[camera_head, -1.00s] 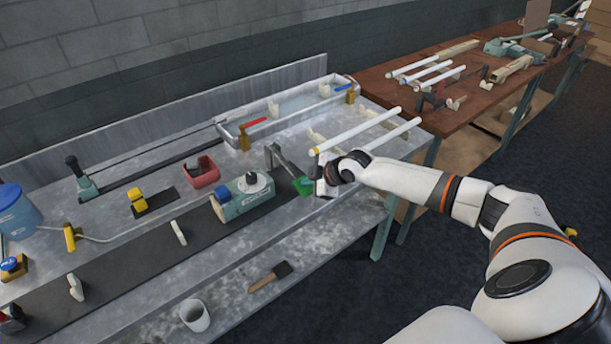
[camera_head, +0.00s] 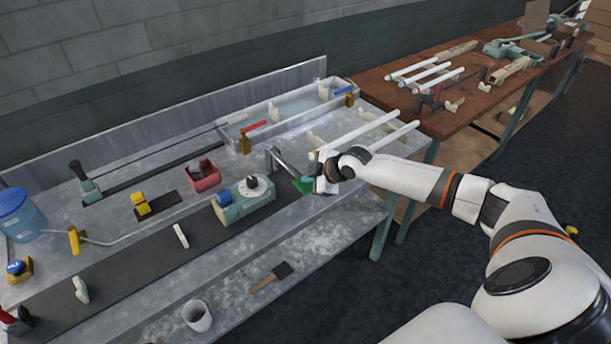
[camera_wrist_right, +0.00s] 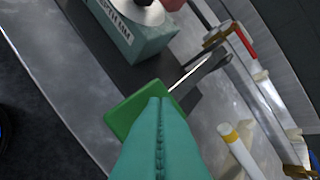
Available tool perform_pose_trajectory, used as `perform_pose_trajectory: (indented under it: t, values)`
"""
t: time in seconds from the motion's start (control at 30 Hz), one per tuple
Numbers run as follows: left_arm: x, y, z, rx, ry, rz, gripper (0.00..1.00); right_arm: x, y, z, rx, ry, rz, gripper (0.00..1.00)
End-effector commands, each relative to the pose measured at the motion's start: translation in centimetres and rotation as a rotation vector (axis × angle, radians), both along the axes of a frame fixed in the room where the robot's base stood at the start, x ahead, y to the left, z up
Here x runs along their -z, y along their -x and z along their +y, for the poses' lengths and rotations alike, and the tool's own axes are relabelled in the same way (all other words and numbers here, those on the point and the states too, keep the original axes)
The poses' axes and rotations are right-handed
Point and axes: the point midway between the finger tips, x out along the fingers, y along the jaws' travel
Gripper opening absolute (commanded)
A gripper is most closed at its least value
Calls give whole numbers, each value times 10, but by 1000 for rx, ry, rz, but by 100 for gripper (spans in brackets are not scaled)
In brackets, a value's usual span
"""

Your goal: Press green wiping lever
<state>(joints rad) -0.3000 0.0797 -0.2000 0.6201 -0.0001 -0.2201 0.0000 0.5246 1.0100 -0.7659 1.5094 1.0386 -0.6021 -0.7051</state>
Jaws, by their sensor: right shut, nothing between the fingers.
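The green lever pad (camera_head: 302,186) is at the right end of the grey bench, at the end of a dark metal arm (camera_head: 281,161). My right gripper (camera_head: 316,189) is beside the pad on its right and partly covers it. In the right wrist view, the shut teal fingers (camera_wrist_right: 156,102) overlap the green pad (camera_wrist_right: 127,112). I cannot tell whether they touch it. The fingers are empty. My left gripper is out of view.
A teal machine box (camera_head: 247,203) with a round knob stands left of the pad. White tubes (camera_head: 357,134) lie behind my right gripper. A red-handled valve (camera_head: 252,128) stands further back. A brown table (camera_head: 440,110) is at the back right.

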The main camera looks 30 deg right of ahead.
Motion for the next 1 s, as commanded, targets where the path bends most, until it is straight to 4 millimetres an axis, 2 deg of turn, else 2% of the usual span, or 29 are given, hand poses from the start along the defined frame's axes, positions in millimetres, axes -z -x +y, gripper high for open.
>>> perform_pose_trajectory:
  t: [0.37, 0.77, 1.0]
  values:
    - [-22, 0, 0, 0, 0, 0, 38, -26, -1, 0, 0, 0, -1, 0]
    - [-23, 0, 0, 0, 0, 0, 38, -28, -1, 0, 0, 0, -1, 0]
    - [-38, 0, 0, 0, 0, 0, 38, -45, -1, 0, 1, 0, -2, 0]
